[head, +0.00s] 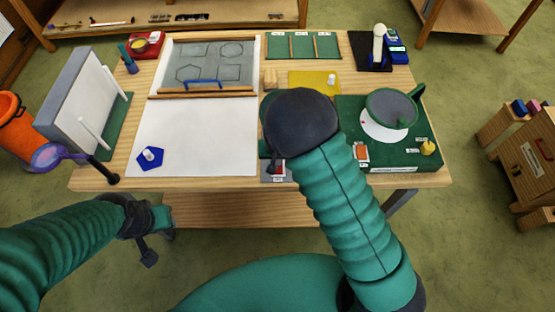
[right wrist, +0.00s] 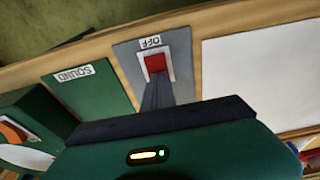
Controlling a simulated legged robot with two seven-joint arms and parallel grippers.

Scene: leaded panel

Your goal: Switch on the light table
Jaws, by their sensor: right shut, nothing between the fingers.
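The light table's switch is a red rocker (right wrist: 155,63) in a white frame on a grey plate (right wrist: 127,58); the label beside it reads OFF. In the head view the switch (head: 280,169) shows at the table's front edge, partly covered by my right arm. My right gripper (right wrist: 157,88) is shut and empty, its fingertips right at the rocker's edge; I cannot tell whether they touch it. The light table's white surface (head: 205,122) looks unlit. My left gripper (head: 158,219) hangs in front of the table at the left, its jaws unclear.
A green plate marked SOUND (right wrist: 88,88) lies beside the switch plate. A green board (head: 405,152) with a round grinder-like device (head: 390,108) stands at right. A blue pentagon piece (head: 150,160) lies on the white surface.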

